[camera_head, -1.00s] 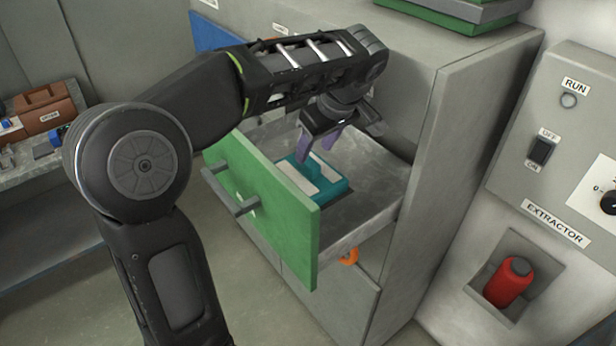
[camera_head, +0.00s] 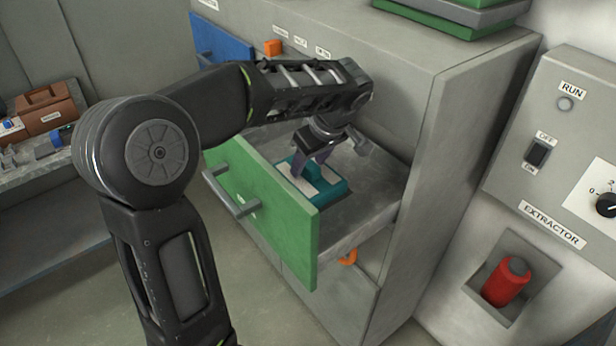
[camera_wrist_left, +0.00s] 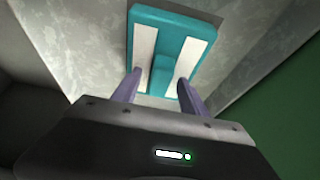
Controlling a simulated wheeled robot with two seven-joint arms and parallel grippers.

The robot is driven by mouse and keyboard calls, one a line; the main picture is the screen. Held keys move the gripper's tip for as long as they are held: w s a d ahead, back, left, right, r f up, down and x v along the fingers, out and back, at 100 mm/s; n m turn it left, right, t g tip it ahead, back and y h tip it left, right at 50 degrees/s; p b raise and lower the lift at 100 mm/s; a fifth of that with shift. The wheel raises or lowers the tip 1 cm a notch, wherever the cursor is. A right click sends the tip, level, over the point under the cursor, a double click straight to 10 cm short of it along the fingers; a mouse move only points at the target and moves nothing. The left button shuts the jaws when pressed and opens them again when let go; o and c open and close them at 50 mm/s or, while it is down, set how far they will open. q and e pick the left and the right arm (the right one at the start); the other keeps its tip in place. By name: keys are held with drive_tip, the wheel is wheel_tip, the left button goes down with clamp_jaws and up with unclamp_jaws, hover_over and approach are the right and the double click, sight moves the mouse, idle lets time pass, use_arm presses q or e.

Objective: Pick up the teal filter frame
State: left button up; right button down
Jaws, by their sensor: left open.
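The teal filter frame (camera_head: 332,190) lies flat in the open drawer with the green front (camera_head: 262,203). It has two white strips and a raised teal bar between them, clear in the left wrist view (camera_wrist_left: 164,14). My left gripper (camera_head: 308,170) points down over the frame, open and empty. In the left wrist view its two purple-grey fingers (camera_wrist_left: 160,84) stand apart, one to each side of the near end of the middle bar. I cannot tell whether they touch it. My right gripper is not in view.
The grey cabinet body (camera_head: 420,150) rises behind and right of the drawer. The green drawer front with its grey handle (camera_head: 232,192) stands on the near side. Bare drawer floor (camera_head: 372,205) lies right of the frame. A control panel (camera_head: 545,150) is at far right.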

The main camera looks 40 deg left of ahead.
use_arm(q)
drive_tip(key=shift+c, duration=0.4)
clamp_jaws()
idle(0.9)
